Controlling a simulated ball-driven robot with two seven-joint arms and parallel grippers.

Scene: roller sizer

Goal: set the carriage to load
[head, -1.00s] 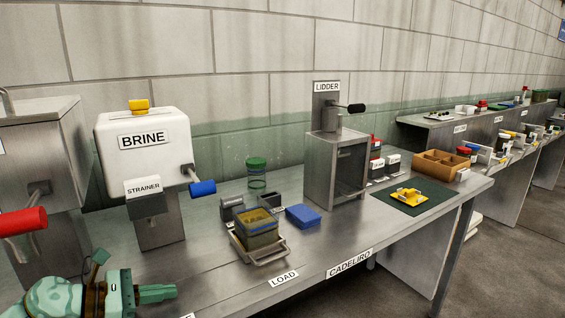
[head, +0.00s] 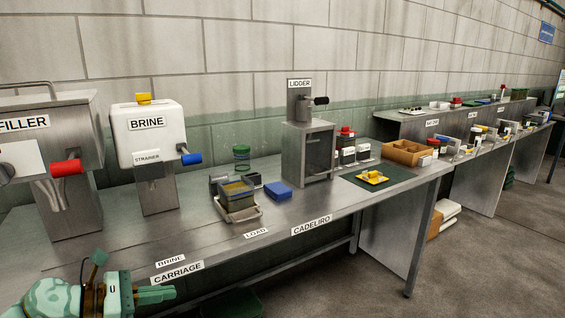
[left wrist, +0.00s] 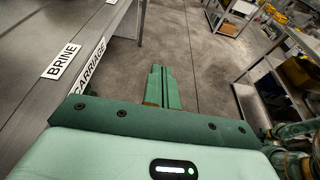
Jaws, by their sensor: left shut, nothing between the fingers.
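The carriage (head: 243,215) is a metal tray with a loop handle, on the table above the LOAD label (head: 256,233). The CARRIAGE label (head: 177,272) and BRINE label (head: 171,260) are farther left along the front edge. My left gripper (head: 155,295) is shut and empty at the lower left, in front of the table edge and well apart from the carriage. In the left wrist view its fingers (left wrist: 162,88) are together over bare floor. My right gripper is in neither view.
The filler (head: 50,150) with a red handle and the brine tank (head: 148,133) with a blue handle stand at the left. The lidder (head: 307,145) stands beyond the carriage. A blue block (head: 278,190) lies beside the carriage. The front table strip is clear.

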